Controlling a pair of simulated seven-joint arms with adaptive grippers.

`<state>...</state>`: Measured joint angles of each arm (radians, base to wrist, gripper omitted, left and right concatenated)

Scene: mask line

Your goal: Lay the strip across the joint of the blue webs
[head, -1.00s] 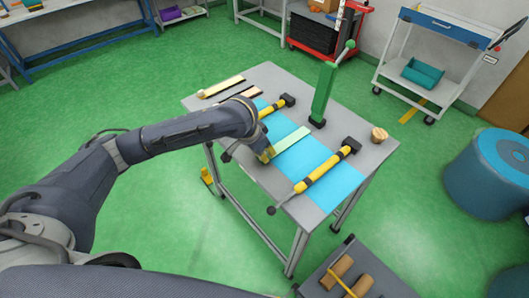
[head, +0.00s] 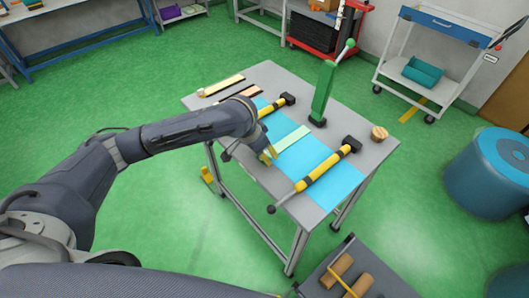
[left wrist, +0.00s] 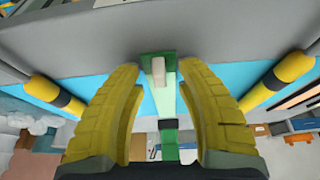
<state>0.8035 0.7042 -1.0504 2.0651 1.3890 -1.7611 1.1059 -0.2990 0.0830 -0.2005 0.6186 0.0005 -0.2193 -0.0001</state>
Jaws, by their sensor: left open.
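The pale green strip (head: 293,141) lies across the blue webs (head: 322,177) on the grey table, between two yellow clamp bars. The joint under it is hidden. My left gripper (head: 269,154) is at the strip's near end, low over the table. In the left wrist view its yellow fingers (left wrist: 163,105) are spread apart, one on each side of the strip. A green end piece (left wrist: 145,68) with a pale block on it shows beyond the fingertips. I cannot tell whether the fingers touch the strip. My right gripper is not in view.
A yellow clamp bar (head: 318,179) lies on each side of the strip; the other (head: 275,106) is farther back. A green upright lever tool (head: 323,92) stands beyond the strip's far end. A round wooden piece (head: 379,133) sits at the table's right corner.

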